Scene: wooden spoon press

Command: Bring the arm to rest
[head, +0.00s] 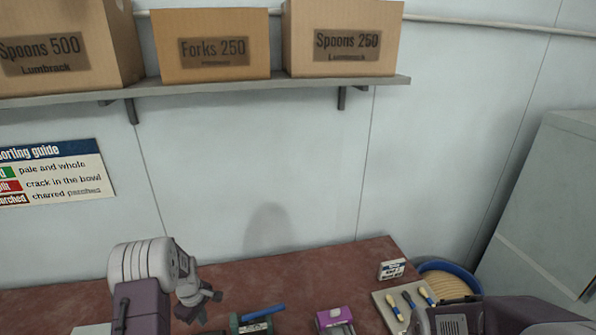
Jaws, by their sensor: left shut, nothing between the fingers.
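My left arm comes up at the lower left, and its gripper (201,305) is shut and empty above the reddish-brown bench (310,262). Nothing is held between its fingers. Parts of my right arm show at the lower right corner; its fingers are not seen.
A green device with a blue bar (262,313), a purple-topped device (334,318), a board with spoons (386,302) and a small sign (392,269) are on the bench. A blue-rimmed round container (450,277) stands right. Cardboard boxes (215,45) sit on the wall shelf (240,84).

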